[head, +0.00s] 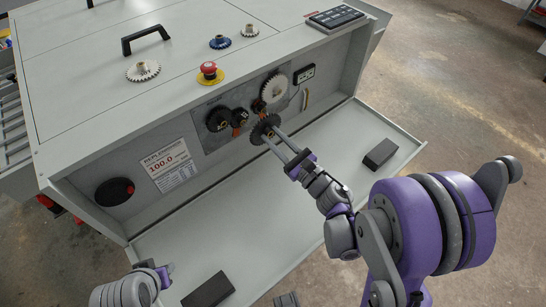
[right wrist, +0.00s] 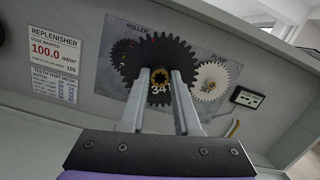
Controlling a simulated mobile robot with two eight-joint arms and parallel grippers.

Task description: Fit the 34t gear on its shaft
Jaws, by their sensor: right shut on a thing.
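The 34t gear (right wrist: 157,58) is dark, toothed and marked 34, with a brass-coloured centre. In the head view the gear (head: 265,129) is at the tips of my right gripper (head: 277,140), in front of the gear panel. The right wrist view shows the right gripper's two fingers (right wrist: 158,85) shut on the gear's hub, with the gear facing the panel. The gear hides its shaft, and I cannot tell whether it touches it. My left gripper (head: 163,274) is at the bottom left of the head view, away from the gears; its jaws are unclear.
The panel bears a white gear (head: 273,88) beside the held gear and a dark gear (head: 218,118) to the left. A red stop button (head: 209,71) and several loose gears lie on the cabinet top (head: 90,95). The lowered door (head: 330,150) holds a black block (head: 380,153).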

